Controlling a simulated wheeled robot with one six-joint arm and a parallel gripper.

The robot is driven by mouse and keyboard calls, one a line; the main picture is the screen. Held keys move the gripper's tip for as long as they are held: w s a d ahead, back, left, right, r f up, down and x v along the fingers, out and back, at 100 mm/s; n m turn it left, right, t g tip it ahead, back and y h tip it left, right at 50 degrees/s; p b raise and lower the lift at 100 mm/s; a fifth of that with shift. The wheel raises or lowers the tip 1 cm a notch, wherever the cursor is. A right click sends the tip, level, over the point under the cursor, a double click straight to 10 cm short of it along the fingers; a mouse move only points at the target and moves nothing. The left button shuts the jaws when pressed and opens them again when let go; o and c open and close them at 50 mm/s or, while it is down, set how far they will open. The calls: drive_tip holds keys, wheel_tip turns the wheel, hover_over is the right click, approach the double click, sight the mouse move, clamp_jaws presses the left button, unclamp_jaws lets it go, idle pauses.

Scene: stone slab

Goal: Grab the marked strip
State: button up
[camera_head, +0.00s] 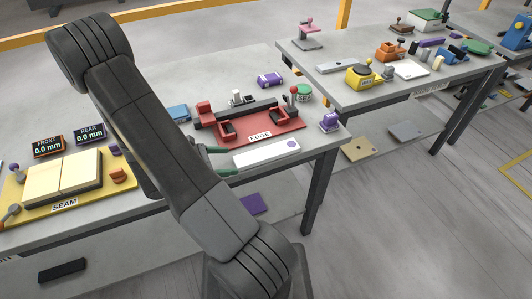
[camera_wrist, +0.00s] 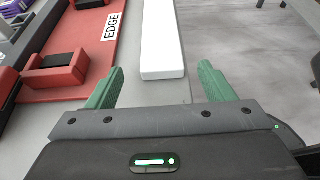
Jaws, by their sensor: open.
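The marked strip (camera_head: 267,153) is a flat white bar with a purple dot at its right end. It lies on the grey stone slab (camera_head: 226,84), in front of the red EDGE fixture (camera_head: 283,127). In the wrist view the white strip (camera_wrist: 161,38) runs away from me, its near end appearing between my fingertips; its dot is out of that view. My gripper (camera_head: 219,161) is open, its green fingers at the strip's left end. In the wrist view the gripper (camera_wrist: 162,67) has a gap on both sides of the strip. I cannot tell the fingers' height above the slab.
The red fixture with raised blocks (camera_wrist: 62,77) stands close left of my fingers in the wrist view. The slab's front edge is close on the strip's other side. A yellow SEAM fixture (camera_head: 95,199) lies left.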

sight(240, 161)
drive_tip(key=shift+p+x, duration=0.5)
drive_tip(key=shift+x, duration=1.9)
drive_tip(key=shift+s, duration=0.15)
clamp_jaws()
drive_tip(key=shift+r, duration=0.1)
